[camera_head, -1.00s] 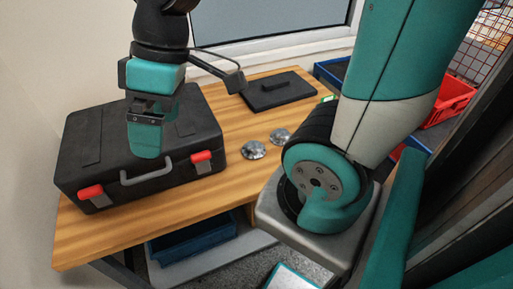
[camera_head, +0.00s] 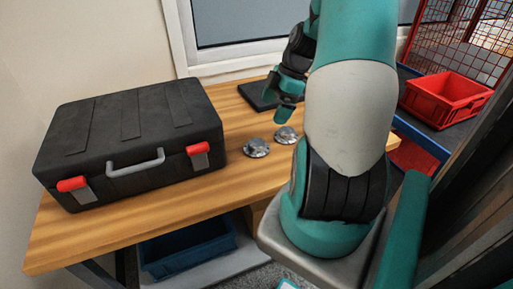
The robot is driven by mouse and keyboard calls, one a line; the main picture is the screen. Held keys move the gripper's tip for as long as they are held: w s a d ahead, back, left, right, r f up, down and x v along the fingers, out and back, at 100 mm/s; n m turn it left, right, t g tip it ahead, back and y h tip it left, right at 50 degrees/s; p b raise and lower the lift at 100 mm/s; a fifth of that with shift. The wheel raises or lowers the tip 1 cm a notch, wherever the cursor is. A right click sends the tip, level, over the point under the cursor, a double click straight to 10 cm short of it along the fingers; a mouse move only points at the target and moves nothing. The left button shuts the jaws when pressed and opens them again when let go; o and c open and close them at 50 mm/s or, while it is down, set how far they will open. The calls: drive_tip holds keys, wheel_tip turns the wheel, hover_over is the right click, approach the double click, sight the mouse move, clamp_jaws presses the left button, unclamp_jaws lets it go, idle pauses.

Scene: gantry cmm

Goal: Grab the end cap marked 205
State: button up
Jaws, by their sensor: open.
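Two round silver metal parts, which look like end caps, lie on the wooden table. The left end cap (camera_head: 256,148) sits nearer the black case. The right end cap (camera_head: 285,135) lies a little further back and to the right. No number can be read on either one at this size. My gripper (camera_head: 282,108) is open and empty, pointing down just above and behind the right end cap, apart from it as far as I can tell. My arm's large teal and white links hide the table to the right of the caps.
A black case (camera_head: 130,130) with red latches and a grey handle stands on the wooden table (camera_head: 120,230) at left. A dark flat plate (camera_head: 258,93) lies behind the caps. A blue bin (camera_head: 187,248) is below; a red crate (camera_head: 445,97) stands at right.

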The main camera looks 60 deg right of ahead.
hover_over(257, 142)
drive_tip(key=s+d, duration=0.1)
drive_tip(key=s, duration=0.1)
drive_tip(key=f, duration=0.6)
drive_tip(key=shift+w+d+f, duration=0.15)
drive_tip(key=shift+w+f, duration=0.1)
drive_tip(key=shift+f, duration=0.1)
drive_tip(key=shift+d+p+x, duration=0.1)
drive_tip(key=shift+p+x, duration=0.2)
drive_tip(key=shift+x, duration=1.05)
drive_tip(key=shift+d+p+x, duration=0.15)
drive_tip(key=shift+p+x, duration=0.1)
drive_tip(key=shift+x, duration=1.1)
drive_tip(key=c, duration=0.9)
